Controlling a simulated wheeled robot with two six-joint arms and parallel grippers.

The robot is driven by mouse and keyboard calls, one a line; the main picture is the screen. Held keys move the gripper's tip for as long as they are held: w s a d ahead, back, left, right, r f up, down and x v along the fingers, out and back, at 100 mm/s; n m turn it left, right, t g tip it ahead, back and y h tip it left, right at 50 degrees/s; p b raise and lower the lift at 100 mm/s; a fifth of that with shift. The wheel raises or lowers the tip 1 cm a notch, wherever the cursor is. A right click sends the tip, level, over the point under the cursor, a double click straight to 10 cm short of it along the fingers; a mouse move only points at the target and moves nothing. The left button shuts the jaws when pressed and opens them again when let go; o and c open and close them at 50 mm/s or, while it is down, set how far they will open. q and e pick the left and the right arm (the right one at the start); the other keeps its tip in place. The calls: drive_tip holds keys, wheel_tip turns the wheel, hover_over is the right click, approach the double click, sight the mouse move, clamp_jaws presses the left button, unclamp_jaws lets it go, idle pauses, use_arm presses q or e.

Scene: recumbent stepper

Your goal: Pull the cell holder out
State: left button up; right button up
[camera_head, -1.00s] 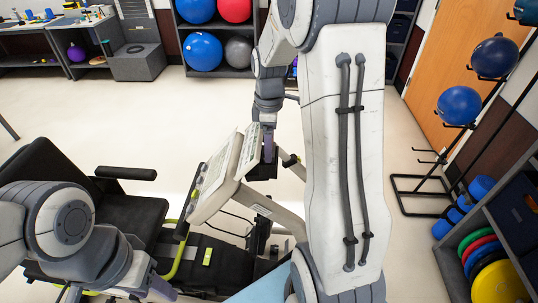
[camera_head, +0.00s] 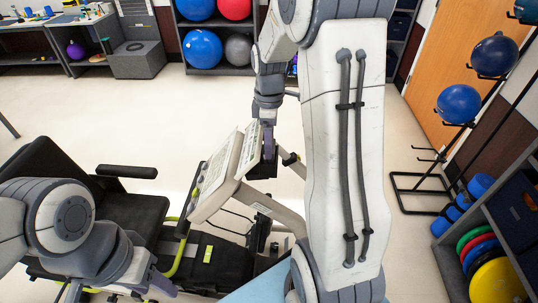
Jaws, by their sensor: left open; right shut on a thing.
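The stepper's console (camera_head: 220,178) tilts on its pale post in the middle of the view. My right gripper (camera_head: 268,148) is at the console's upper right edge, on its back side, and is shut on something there. The cell holder cannot be made out; the console and my gripper hide that spot, so what is between the fingers does not show clearly. My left gripper (camera_head: 160,286) is low at the left, beside the stepper's seat and frame. It is open and apart from the console.
The black seat (camera_head: 125,215) with its armrest (camera_head: 126,172) stands at the left. My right arm covers much of the centre right. A ball rack (camera_head: 459,104) and a shelf with coloured plates (camera_head: 497,280) stand at the right. The floor behind the stepper is clear.

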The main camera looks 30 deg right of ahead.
drive_tip(key=shift+r, duration=0.15)
drive_tip(key=shift+r+p, duration=1.4)
drive_tip(key=shift+p, duration=0.05)
wheel_tip(320, 180, up, 3)
drive_tip(key=p, duration=0.3)
